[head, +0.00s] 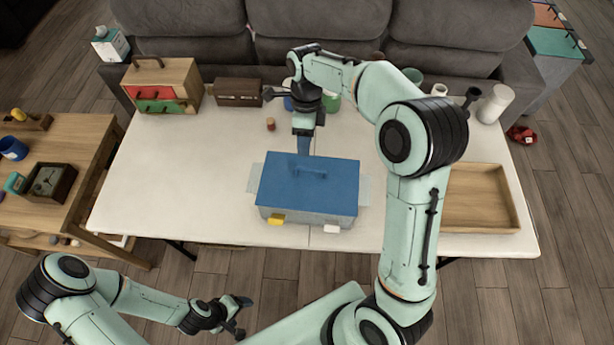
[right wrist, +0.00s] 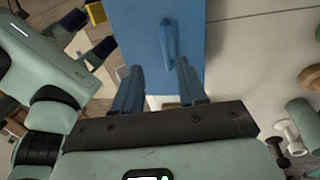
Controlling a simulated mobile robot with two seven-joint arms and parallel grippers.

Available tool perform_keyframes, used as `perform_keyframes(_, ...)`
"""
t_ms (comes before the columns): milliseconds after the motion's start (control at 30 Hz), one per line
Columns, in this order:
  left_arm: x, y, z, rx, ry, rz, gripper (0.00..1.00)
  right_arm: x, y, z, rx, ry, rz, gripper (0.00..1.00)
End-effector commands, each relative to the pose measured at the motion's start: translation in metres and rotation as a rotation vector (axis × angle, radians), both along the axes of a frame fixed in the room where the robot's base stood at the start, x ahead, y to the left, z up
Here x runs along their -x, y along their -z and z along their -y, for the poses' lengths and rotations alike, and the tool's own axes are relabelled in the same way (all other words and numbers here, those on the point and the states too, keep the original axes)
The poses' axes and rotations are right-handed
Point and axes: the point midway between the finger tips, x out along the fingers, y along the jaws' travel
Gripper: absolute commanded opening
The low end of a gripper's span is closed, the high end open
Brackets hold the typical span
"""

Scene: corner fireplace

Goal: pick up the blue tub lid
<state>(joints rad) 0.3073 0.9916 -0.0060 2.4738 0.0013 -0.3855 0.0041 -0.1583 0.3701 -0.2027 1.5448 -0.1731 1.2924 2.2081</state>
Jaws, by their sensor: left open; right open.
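The blue tub lid (head: 285,195) lies flat on a pale grey tub (head: 305,219) at the front middle of the white table. A raised blue handle (head: 312,172) stands on the lid. In the right wrist view the lid (right wrist: 138,22) and its handle (right wrist: 168,45) are just ahead of the fingers. My right gripper (head: 304,149) is open and empty, at the lid's far edge, short of the handle; it also shows in the right wrist view (right wrist: 158,78). My left gripper (head: 241,316) is open and empty, off the table's front edge at lower left.
A wooden tray (head: 480,226) is at right, partly behind my right arm. A small drawer cabinet (head: 162,86) and brown box (head: 238,93) stand at back left. The table's left is mostly clear.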

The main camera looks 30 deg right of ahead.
Motion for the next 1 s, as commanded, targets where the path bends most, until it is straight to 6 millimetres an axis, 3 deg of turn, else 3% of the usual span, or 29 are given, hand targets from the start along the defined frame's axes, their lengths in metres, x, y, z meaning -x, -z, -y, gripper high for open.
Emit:
perform_keyframes(100,0.007,0.007,0.000,-0.001,0.000,-0.008,0.72,0.005,0.026,-0.002,0.000,-0.002,-0.005,0.42)
perform_keyframes(433,0.008,0.009,0.000,0.000,0.000,-0.009,0.72,0.008,0.054,-0.004,0.001,-0.001,-0.002,0.42)
perform_keyframes(700,0.010,0.011,0.000,0.000,0.000,-0.011,0.72,0.012,0.092,-0.003,0.000,-0.002,-0.001,0.42)
perform_keyframes(1000,0.010,0.011,0.000,0.000,0.000,-0.011,0.72,0.012,0.098,-0.004,-0.001,-0.002,0.002,0.42)
